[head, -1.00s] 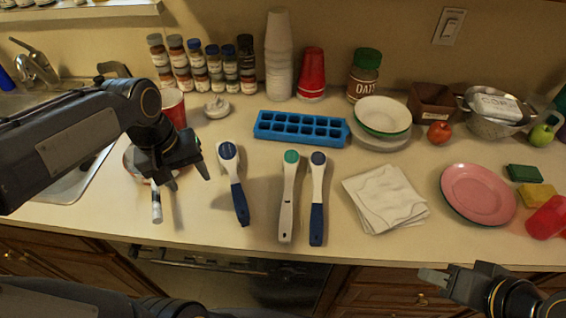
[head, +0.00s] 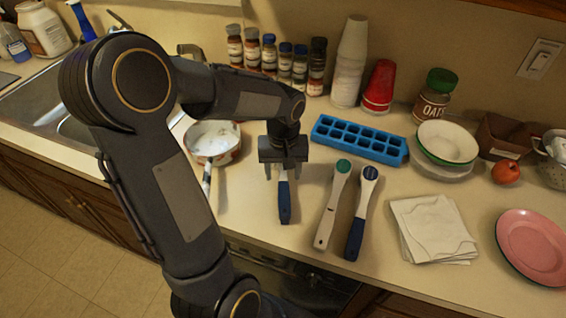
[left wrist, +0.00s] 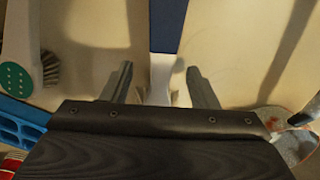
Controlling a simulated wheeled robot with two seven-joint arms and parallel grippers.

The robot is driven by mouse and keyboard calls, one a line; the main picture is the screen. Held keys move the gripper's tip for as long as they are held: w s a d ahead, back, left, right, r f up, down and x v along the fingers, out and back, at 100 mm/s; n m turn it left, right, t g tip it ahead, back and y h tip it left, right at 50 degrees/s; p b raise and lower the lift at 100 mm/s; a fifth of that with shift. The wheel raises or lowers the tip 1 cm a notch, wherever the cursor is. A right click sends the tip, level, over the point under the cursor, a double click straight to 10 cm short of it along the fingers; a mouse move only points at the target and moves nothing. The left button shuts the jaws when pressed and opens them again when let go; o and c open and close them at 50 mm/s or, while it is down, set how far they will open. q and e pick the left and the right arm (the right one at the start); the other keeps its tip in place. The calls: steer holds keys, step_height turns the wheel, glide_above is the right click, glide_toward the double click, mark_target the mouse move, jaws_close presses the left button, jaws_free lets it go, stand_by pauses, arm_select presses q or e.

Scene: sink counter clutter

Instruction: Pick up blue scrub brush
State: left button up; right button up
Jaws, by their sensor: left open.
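A scrub brush with a dark blue handle (head: 284,206) lies on the counter, its head hidden under my left gripper (head: 283,173). My left gripper is open and points down over it. In the left wrist view, the blue handle (left wrist: 167,22) and white neck lie between the open fingers (left wrist: 160,68), with bristles partly hidden behind the palm. I cannot tell whether the fingers touch it. A second brush with a dark blue handle and blue dot (head: 361,214) lies to the right. Between them is a white brush with a teal dot (head: 333,205). My right gripper is out of view.
A saucepan (head: 213,143) stands left of my gripper, its handle toward the front edge. A blue ice tray (head: 358,139) lies behind the brushes. Napkins (head: 433,228) and a pink plate (head: 535,246) are to the right. Spice jars, cups and an oats jar line the wall.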

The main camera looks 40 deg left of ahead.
mark_target(283, 173)
arm_select(q)
steer(key=shift+f, duration=0.25)
steer(key=c, duration=1.2)
steer(key=shift+o, duration=0.2)
steer(key=shift+r, duration=0.1)
steer(key=shift+r, duration=0.5)
step_height(283, 173, up, 3)
steer(key=shift+s+d+f, duration=0.1)
steer(key=shift+f, duration=0.1)
steer(key=s+r, duration=0.1)
steer(key=s+d+r, duration=0.1)
steer(key=r, duration=0.1)
steer(key=s+d+r, duration=0.1)
steer(key=s+r, duration=0.1)
steer(key=shift+d+r, duration=0.1)
steer(key=shift+d, duration=0.1)
steer(key=s+d+r+b, duration=0.1)
steer(key=s+d+r, duration=0.3)
steer(key=s, duration=0.3)
steer(key=shift+s+d, duration=0.3)
steer(key=shift+d, duration=0.15)
